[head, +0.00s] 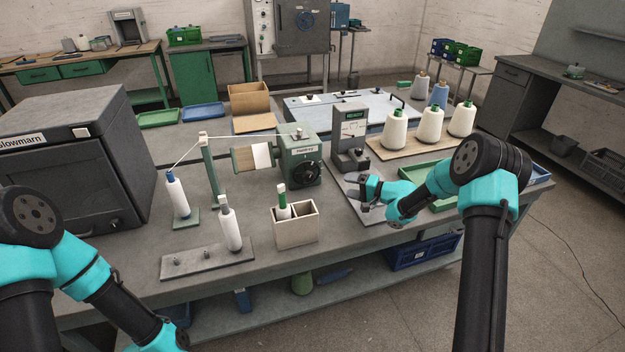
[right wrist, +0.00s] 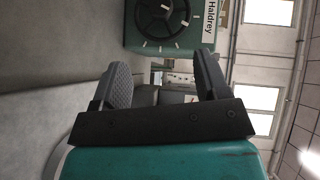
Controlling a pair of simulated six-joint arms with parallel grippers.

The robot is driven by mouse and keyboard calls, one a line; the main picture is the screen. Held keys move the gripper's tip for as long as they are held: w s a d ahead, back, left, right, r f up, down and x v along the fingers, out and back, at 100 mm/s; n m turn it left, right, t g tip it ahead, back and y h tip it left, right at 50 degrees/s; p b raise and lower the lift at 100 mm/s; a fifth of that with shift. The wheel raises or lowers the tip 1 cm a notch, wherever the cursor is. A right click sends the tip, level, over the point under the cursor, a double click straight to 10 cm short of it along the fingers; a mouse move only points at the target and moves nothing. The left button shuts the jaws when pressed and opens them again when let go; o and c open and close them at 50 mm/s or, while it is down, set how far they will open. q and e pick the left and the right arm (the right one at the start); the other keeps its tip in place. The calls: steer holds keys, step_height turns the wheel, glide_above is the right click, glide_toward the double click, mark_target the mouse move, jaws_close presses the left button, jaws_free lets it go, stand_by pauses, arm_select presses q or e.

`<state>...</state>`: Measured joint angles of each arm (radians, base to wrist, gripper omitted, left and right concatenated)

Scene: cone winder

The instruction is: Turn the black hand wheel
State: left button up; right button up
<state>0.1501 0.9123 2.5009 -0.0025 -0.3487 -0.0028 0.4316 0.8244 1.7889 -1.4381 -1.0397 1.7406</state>
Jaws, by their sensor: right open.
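The black hand wheel (head: 306,173) is on the front face of the green winder (head: 298,140), which stands mid-table with a wound package on its left side. The wheel shows in the right wrist view (right wrist: 162,14) at the top, with its upper part cut off by the frame edge. My right gripper (head: 351,186) is open and empty, a little right of the wheel and apart from it. Its two fingers (right wrist: 165,82) also show in the right wrist view, with a gap between them. My left arm is at the lower left; its gripper is outside the frame.
A white box (head: 296,228) with a green-topped bobbin stands in front of the winder. A grey tester (head: 350,140) stands behind my right gripper. White cones stand on a board (head: 385,151) at the right. A grey peg base (head: 207,263) with one bobbin lies front left.

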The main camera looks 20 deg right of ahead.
mark_target(310, 178)
steer(key=x, duration=1.5)
steer(key=shift+w+a, duration=0.15)
steer(key=shift+w, duration=0.05)
steer(key=c, duration=0.9)
